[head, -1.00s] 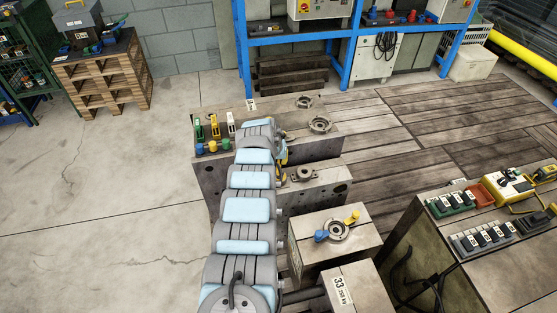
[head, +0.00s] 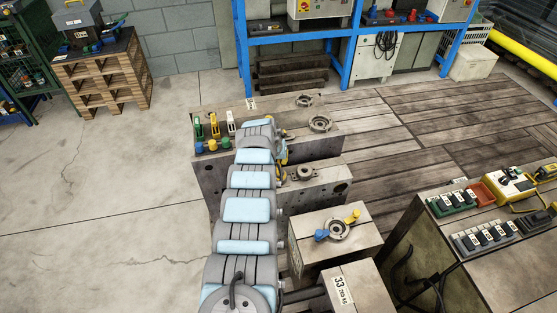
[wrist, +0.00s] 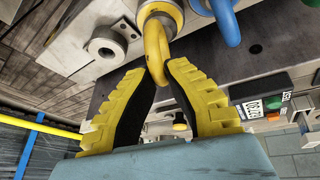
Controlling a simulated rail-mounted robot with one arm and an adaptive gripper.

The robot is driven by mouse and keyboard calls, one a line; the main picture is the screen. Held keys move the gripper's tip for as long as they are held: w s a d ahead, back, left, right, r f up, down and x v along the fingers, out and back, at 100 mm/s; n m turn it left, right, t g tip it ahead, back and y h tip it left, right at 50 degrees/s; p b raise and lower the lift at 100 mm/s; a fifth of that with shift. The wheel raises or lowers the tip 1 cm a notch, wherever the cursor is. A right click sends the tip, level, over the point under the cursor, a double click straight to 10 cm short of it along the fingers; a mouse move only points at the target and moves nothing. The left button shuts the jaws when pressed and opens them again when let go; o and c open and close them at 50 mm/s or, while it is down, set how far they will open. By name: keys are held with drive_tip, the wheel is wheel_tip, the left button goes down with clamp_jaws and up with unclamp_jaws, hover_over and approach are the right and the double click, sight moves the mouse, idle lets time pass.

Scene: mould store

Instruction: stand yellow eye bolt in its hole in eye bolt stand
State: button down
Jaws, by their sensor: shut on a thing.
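My gripper (wrist: 165,75) has yellow ribbed fingers with dark pads. In the wrist view its tips are closed on the ring of the yellow eye bolt (wrist: 151,42). The bolt's lower part is hidden behind its collar, so I cannot tell how it sits. A blue eye bolt (wrist: 228,22) is close to its right, apart from it. In the head view, my gripper (head: 282,154) is a small yellow patch beside my arm, which hides most of it. I cannot clearly pick out the eye bolt stand or an empty hole.
Long mould blocks (head: 212,180) stand around my arm. A smaller block (head: 362,244) carries blue and yellow parts around a ring. A bench (head: 480,255) with switch boxes is at the right. Blue shelving (head: 352,45) stands behind. Wooden flooring lies clear at the back right.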

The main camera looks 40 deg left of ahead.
drive_tip(key=shift+f+b, duration=0.4)
drive_tip(key=shift+b, duration=0.05)
idle(0.3)
drive_tip(key=c, duration=1.2)
unclamp_jaws()
drive_tip(key=shift+o, duration=0.2)
drive_tip(key=shift+r, duration=0.1)
drive_tip(key=shift+s+r, duration=0.1)
drive_tip(key=shift+r, duration=0.3)
drive_tip(key=shift+v, duration=1.95)
drive_tip(key=v, duration=0.7)
drive_tip(key=shift+s, duration=0.2)
drive_tip(key=shift+w+f, duration=0.1)
